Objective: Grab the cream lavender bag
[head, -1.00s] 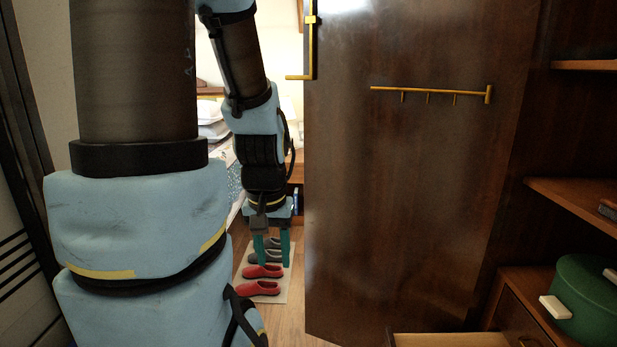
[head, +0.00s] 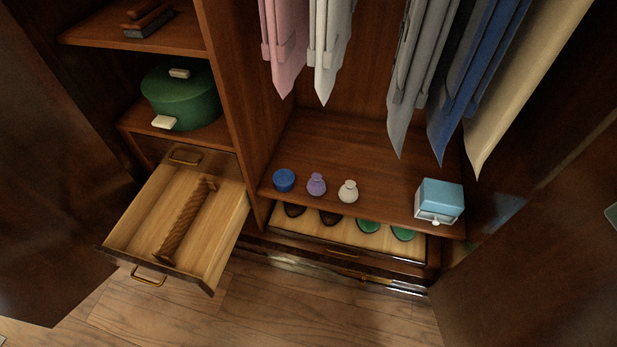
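The cream lavender bag (head: 348,191) is a small, pale pouch with a pinched neck. It stands upright on the armoire's lower shelf (head: 300,146), near the front edge. A similar purple bag (head: 316,184) stands just to its left, apart from it. My gripper is not in view now.
Clothes hang above. Below, a shoe tray (head: 390,241) holds shoes. At left, an open drawer (head: 233,220) juts out, below a green round box (head: 181,97).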

